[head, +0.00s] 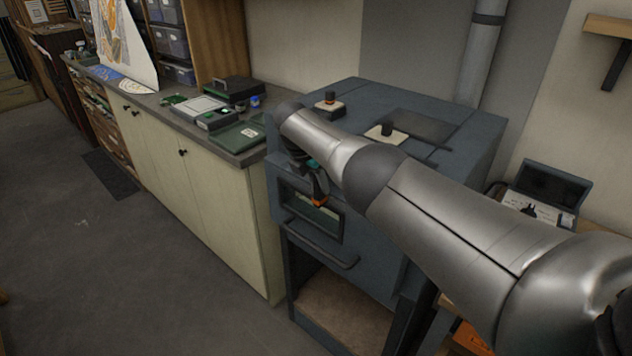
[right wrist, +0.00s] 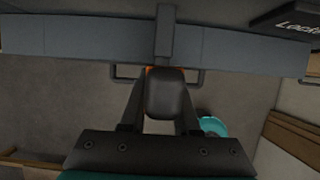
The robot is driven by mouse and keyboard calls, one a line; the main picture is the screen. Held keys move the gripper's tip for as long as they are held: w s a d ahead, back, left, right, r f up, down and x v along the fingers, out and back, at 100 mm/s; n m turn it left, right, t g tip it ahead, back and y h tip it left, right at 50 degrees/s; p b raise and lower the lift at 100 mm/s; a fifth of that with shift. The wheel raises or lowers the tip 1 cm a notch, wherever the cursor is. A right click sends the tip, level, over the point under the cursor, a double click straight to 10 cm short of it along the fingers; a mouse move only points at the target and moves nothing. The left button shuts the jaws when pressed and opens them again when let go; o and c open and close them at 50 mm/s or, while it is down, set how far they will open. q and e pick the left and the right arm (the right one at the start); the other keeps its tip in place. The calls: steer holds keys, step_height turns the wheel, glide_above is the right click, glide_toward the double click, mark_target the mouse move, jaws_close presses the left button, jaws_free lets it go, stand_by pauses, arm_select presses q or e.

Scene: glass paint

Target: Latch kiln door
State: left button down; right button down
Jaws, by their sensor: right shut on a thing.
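The blue-grey kiln (head: 455,137) stands right of the counter. Its front door has a small window (head: 312,218) and a bar handle (head: 322,248); the door looks flush with the body, but a narrow gap cannot be ruled out. My right gripper (head: 318,190) is at the upper front of the door, partly hidden by my arm. In the right wrist view its fingers (right wrist: 160,92) are shut on a dark, rounded latch handle (right wrist: 168,98), with a dark bar (right wrist: 165,32) running up from it across the blue-grey kiln edge (right wrist: 85,38). My left gripper is out of view.
A cream cabinet with a grey countertop (head: 160,103) adjoins the kiln on the left, holding green and black boxes. Small items sit on the kiln top. A teal round object (right wrist: 213,126) shows in the right wrist view. Floor (head: 110,255) at left is mostly clear.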

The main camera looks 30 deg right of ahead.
steer(key=shift+s+f, duration=0.15)
steer(key=shift+f, duration=0.05)
stand_by(0.3)
steer(key=c, duration=0.6)
jaws_free()
steer(key=shift+r, duration=0.1)
steer(key=shift+c, duration=0.2)
steer(key=shift+r, duration=0.15)
steer(key=shift+a+r, duration=0.1)
steer(key=shift+r, duration=0.1)
steer(key=p+v, duration=0.2)
steer(key=v, duration=1.2)
steer(key=shift+a+r, duration=0.2)
steer(key=shift+r, duration=0.05)
steer(key=shift+w, duration=0.2)
